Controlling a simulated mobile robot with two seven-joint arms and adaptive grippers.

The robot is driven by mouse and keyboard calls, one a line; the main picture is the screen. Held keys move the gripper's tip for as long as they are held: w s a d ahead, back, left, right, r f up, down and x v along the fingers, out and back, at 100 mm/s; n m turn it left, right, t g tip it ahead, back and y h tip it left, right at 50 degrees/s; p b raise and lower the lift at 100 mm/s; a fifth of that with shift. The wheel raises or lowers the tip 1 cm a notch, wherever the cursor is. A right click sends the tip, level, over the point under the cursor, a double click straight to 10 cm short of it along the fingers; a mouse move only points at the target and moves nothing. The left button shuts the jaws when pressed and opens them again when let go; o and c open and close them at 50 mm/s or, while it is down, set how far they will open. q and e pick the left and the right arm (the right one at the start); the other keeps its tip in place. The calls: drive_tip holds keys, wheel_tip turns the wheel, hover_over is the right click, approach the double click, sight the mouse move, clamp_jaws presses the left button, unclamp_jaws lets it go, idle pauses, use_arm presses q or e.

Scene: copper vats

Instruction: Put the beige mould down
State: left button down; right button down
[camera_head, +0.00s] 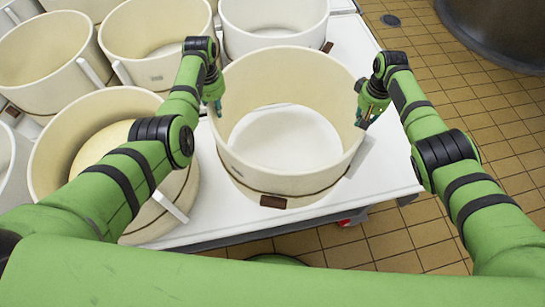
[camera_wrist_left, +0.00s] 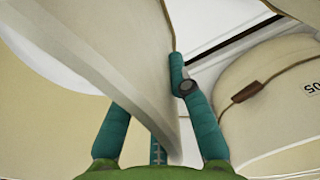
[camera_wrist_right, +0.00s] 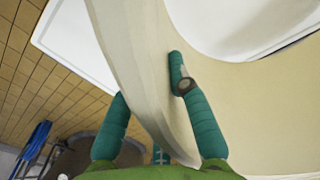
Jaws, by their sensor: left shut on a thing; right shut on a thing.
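The beige mould (camera_head: 285,75) is a large, open round hoop in the middle of the head view, roughly upright over the front part of the white table (camera_head: 205,232). Its inside looks empty, with a white round area at the bottom. I cannot tell whether its lower edge touches the table. My left gripper (camera_head: 214,95) is shut on its left rim and my right gripper (camera_head: 371,104) on its right rim. In the left wrist view the fingers straddle the mould's wall (camera_wrist_left: 105,65). In the right wrist view they also straddle the wall (camera_wrist_right: 135,70).
Another mould (camera_head: 60,165) with a pale yellow round thing inside stands close on the left. Several more moulds (camera_head: 155,35) fill the back and left of the table. Tiled floor (camera_head: 465,90) lies right and in front, with a dark vat (camera_head: 500,28) at the far right.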

sight(220, 121)
use_arm(q)
drive_tip(key=shift+w, duration=0.1)
use_arm(e)
drive_tip(key=shift+w+a, duration=0.1)
drive_tip(key=shift+a, duration=0.1)
